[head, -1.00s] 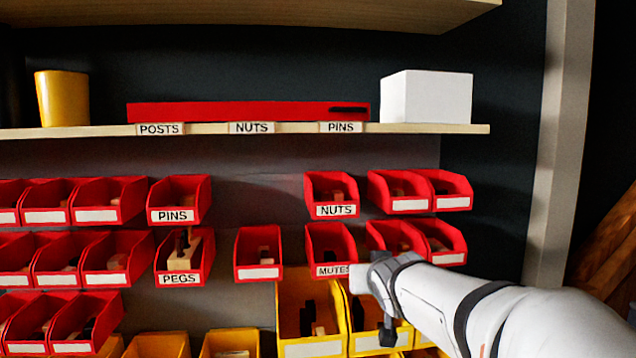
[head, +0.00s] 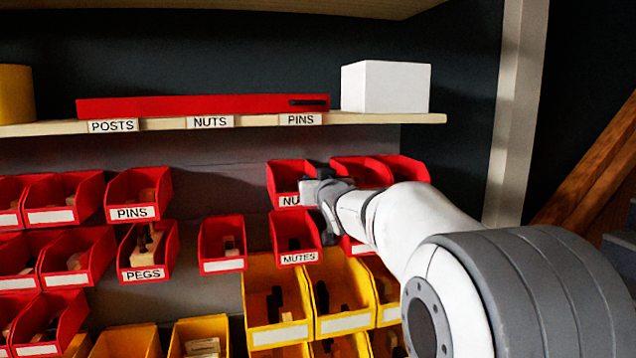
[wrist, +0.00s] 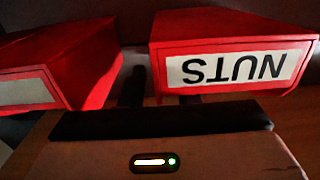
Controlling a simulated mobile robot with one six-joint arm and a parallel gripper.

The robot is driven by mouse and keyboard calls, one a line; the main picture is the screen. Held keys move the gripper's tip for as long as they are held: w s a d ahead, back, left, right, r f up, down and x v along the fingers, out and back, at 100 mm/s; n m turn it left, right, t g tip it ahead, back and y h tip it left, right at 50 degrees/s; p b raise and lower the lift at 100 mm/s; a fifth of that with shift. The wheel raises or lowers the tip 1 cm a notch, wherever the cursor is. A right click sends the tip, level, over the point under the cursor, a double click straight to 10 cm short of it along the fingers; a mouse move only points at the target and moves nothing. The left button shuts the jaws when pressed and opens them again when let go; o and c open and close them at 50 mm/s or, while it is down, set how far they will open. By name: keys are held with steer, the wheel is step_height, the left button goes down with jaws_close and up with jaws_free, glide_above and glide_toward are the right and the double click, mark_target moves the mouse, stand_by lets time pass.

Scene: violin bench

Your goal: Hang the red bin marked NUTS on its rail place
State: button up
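The red NUTS bin (head: 285,176) hangs in the upper row, below the shelf label PINS (head: 301,119). My gripper (head: 318,190) is at its front right and hides part of its label. In the wrist view the NUTS bin (wrist: 235,42) appears upside down, close ahead. My gripper (wrist: 160,94) seems open there: one dark finger stands in the gap beside the bin, and another dark part shows at the label's lower edge. Contact with the bin cannot be told. Below the shelf label NUTS (head: 210,122), the upper row has a bare stretch of wall (head: 215,187).
The red PINS bin (head: 138,193) is left of the bare stretch. The MUTES bin (head: 295,236) hangs just below my gripper, and another red bin (head: 360,172) is close on the right. The shelf (head: 385,119) with a white box (head: 386,87) is above.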

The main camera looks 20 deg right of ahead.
steer(key=shift+w, duration=0.3)
jaws_close()
stand_by(0.9)
